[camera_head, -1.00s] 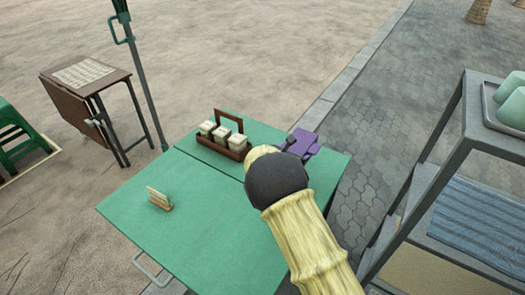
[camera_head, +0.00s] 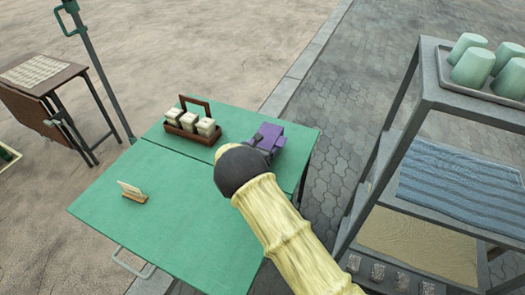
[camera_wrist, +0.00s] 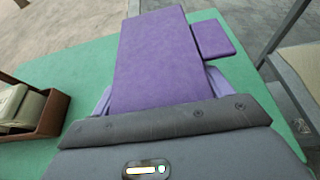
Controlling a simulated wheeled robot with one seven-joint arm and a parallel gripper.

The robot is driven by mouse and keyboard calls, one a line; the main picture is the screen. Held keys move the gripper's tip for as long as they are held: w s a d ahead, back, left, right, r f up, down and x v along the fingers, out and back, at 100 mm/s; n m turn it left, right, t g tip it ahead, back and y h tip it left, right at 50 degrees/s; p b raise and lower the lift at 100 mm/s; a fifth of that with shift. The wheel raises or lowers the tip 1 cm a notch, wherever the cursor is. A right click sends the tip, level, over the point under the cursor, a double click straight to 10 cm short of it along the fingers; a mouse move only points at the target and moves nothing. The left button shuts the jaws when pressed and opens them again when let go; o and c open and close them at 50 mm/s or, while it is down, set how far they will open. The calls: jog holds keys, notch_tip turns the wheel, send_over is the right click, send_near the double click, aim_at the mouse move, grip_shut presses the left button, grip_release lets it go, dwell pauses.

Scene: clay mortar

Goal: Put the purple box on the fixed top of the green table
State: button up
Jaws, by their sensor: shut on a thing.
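The purple box (camera_head: 271,135) is in my gripper (camera_head: 262,147), over the far right part of the green table (camera_head: 180,215). In the wrist view the purple box (camera_wrist: 165,55) fills the upper middle, with a small purple block at its right side. My gripper (camera_wrist: 160,95) is shut on it. Green tabletop (camera_wrist: 75,70) shows on both sides of the box. A seam crosses the table and splits it into a larger near panel and a smaller far panel; the box is over the far panel. I cannot tell whether its underside touches the table.
A brown caddy (camera_head: 190,129) with several pale containers stands left of the box on the far panel. A small card holder (camera_head: 132,192) stands on the near panel. A grey shelf rack (camera_head: 425,100) with green cups is at the right. A brown folding table (camera_head: 45,90) is at the left.

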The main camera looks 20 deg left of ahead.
jog(key=shift+f, duration=1.2)
jog(key=shift+f, duration=0.15)
jog(key=o, duration=1.1)
jog(key=shift+o, duration=0.2)
jog(key=shift+r, duration=0.2)
jog(key=d+v, duration=0.1)
jog(key=v, duration=1.1)
jog(key=shift+a, duration=0.45)
